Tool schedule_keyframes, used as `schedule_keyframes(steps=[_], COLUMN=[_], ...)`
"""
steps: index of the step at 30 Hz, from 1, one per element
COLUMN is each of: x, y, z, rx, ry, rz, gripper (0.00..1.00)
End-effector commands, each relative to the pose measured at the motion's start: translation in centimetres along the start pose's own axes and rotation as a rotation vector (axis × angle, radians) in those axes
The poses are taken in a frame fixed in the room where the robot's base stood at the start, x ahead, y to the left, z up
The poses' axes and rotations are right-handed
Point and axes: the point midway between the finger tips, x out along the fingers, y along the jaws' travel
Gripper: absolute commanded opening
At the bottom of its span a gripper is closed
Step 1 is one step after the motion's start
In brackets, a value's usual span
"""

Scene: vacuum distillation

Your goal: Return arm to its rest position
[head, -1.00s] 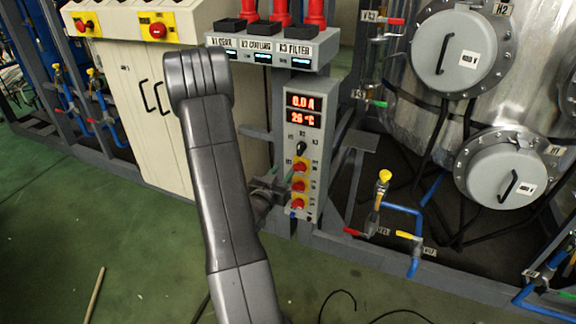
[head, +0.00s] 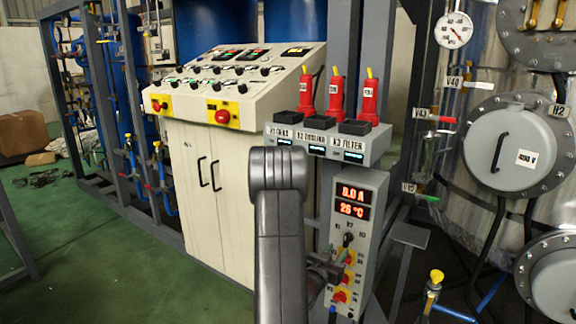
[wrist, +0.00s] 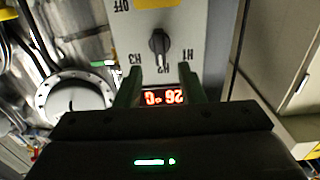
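My arm (head: 280,235) rises in front of the control box in the head view. My gripper is partly hidden behind it, at the left side of the box. In the wrist view my gripper (wrist: 160,74) has its two green fingers apart with nothing between them. The grey control box (head: 362,190) carries a red display reading 0.0 A and 26 °C. Its black selector knob (head: 348,240) also shows upside down just beyond the fingertips in the wrist view (wrist: 159,42). I cannot tell the exact gap between fingers and box.
A cream cabinet (head: 185,190) with a switch panel stands left of the box. Three red plugs sit on a grey shelf (head: 300,140) above it. A steel vessel with round hatches (head: 508,143) and valves stands at right. Green floor (head: 60,225) is open at left.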

Motion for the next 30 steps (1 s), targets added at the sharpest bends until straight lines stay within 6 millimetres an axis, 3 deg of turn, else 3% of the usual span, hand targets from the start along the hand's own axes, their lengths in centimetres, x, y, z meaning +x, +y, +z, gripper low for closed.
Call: schedule_keyframes(steps=[6,11,30], x=[4.4,6.6,6.4], y=[0.1,0.1,0.0], z=[0.0,0.0,0.1], rx=[0.001,0.0,0.049], ry=[0.001,0.001,0.0], rz=[0.003,0.001,0.0], gripper=[0.35,0.35,0.35])
